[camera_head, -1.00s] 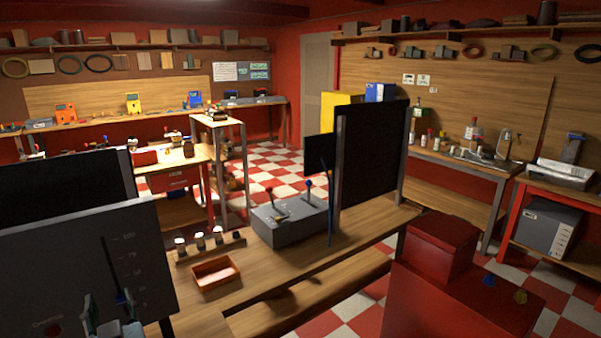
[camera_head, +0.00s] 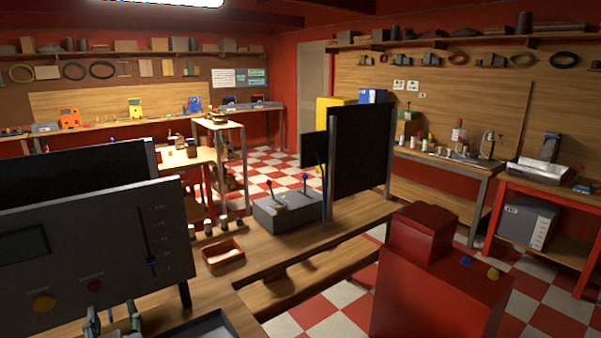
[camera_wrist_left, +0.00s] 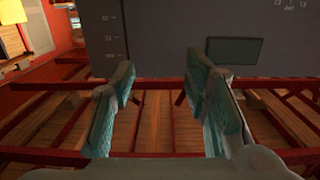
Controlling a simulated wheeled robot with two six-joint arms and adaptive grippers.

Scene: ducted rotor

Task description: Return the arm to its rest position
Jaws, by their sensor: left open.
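My left gripper (camera_head: 112,318) shows at the bottom left of the head view, in front of the lower part of the grey control panel (camera_head: 100,245). In the left wrist view its fingers (camera_wrist_left: 161,80) are spread apart with nothing between them. The panel (camera_wrist_left: 165,35) stands beyond the fingertips there, with scale marks and a dark display (camera_wrist_left: 234,51). My right gripper is not in view.
An orange tray (camera_head: 223,258) and a grey lever box (camera_head: 287,212) sit on the wooden bench. A grey tray (camera_head: 205,328) lies at the bottom edge, right of the gripper. A red cabinet (camera_head: 440,295) stands at the right.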

